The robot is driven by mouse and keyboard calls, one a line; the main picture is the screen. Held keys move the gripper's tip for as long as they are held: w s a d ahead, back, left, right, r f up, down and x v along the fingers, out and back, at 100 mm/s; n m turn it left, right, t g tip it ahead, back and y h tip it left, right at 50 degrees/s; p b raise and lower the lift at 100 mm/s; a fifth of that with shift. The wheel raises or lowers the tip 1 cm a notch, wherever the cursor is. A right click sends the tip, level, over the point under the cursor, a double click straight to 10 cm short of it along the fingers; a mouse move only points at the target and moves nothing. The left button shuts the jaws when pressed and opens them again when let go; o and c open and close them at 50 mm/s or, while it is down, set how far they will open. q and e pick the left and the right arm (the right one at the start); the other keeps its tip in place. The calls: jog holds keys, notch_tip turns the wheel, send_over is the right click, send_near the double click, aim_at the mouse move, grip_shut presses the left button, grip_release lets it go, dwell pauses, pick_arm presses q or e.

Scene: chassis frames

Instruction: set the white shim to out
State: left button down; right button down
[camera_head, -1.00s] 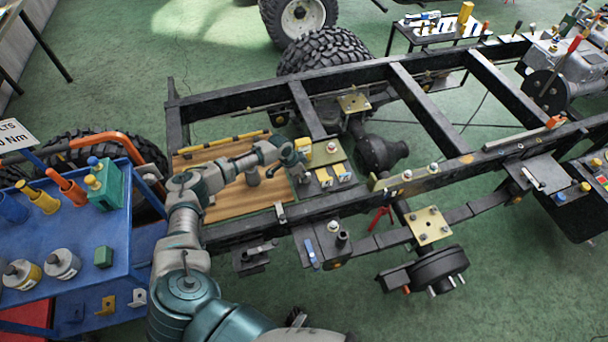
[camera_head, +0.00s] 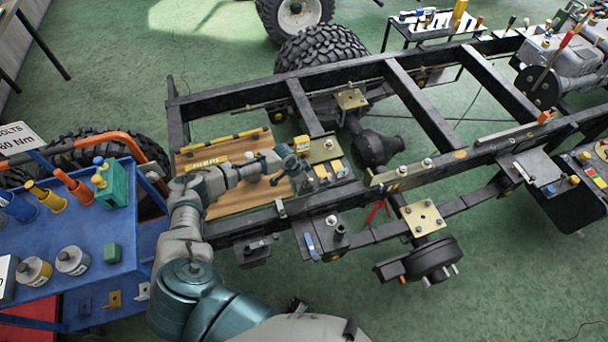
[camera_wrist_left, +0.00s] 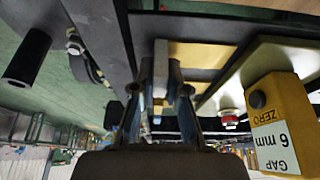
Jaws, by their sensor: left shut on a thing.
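My left gripper (camera_head: 309,181) is over the small plate (camera_head: 322,154) on the near side of the chassis frame, at its left end. In the left wrist view its two fingers (camera_wrist_left: 161,100) are shut on a pale, upright bar, which looks like the white shim (camera_wrist_left: 160,66). My right gripper is not in view.
A wooden board (camera_head: 232,197) lies under my forearm. A blue cart (camera_head: 80,235) with bottles and tools stands at the left. Black frame rails (camera_head: 420,105) surround the plate.

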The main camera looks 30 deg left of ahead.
pick_arm(q)
jog(key=shift+w+d+r, duration=0.15)
jog(key=shift+d, duration=0.15)
jog(key=c, duration=1.2)
grip_release()
jog(key=shift+d, duration=0.1)
jog(key=v, duration=1.2)
